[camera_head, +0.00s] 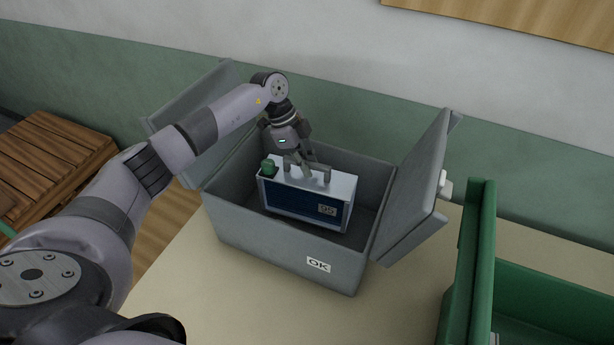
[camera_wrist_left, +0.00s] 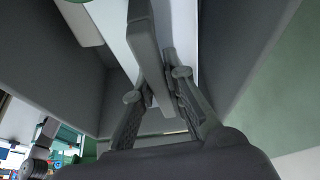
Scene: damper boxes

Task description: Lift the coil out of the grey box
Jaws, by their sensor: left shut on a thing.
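The coil (camera_head: 290,203) is a box-shaped unit with a white top, a dark blue front, a "95" label and a green knob at its top left. It sits upright inside the open grey box (camera_head: 275,252), its top near the rim height; whether it touches the floor is hidden. My left gripper (camera_head: 307,172) comes down from above and is shut on the grey handle on the coil's top. In the left wrist view the fingers (camera_wrist_left: 157,88) close on the handle bar, with the white top (camera_wrist_left: 114,28) beyond. My right gripper is not in view.
The grey box's lid flaps stand open, the right flap (camera_head: 415,195) leaning outward. A green crate (camera_head: 475,255) stands to the right on the beige table (camera_head: 195,285). A wooden pallet (camera_head: 50,165) is at the far left. The wall is close behind.

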